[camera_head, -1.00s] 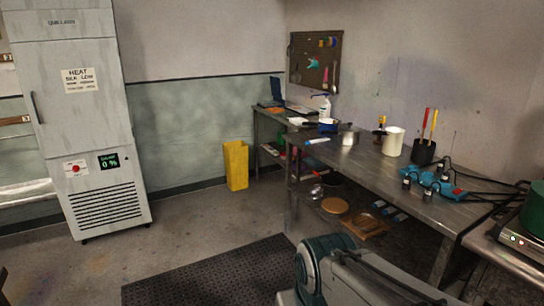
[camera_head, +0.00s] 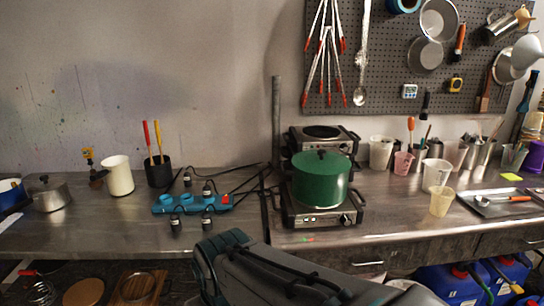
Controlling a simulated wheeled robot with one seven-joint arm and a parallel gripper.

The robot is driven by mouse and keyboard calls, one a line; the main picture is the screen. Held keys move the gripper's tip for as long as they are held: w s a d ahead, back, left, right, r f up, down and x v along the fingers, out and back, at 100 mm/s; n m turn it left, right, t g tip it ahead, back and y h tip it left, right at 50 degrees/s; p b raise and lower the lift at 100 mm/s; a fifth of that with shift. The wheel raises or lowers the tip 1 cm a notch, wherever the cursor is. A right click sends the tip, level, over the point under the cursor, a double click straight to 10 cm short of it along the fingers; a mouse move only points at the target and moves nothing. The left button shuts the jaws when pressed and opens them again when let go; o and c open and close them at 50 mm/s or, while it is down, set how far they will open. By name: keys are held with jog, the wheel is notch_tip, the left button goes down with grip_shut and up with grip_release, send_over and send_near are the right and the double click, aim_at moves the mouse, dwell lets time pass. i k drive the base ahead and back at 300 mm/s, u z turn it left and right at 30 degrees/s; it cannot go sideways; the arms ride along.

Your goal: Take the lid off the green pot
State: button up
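The green pot (camera_head: 321,184) stands on the front hot plate (camera_head: 317,214) on the metal workbench, right of the picture's middle. Its green lid (camera_head: 322,163) is on it, with a dark knob on top. Part of my arm shows at the bottom middle of the picture, lower than the bench top and nearer than the pot. My gripper is not in view.
A second hot plate (camera_head: 320,137) stands behind the pot. A blue power strip (camera_head: 190,202) with plugs and black cables lies to the left. Clear cups (camera_head: 437,176) and a metal tray (camera_head: 495,202) are at the right. Bare bench (camera_head: 120,232) shows at the front left.

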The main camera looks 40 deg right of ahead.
aim_at(321, 162)
jog(key=z, duration=0.95)
jog(key=i, duration=0.9)
jog(key=z, duration=0.65)
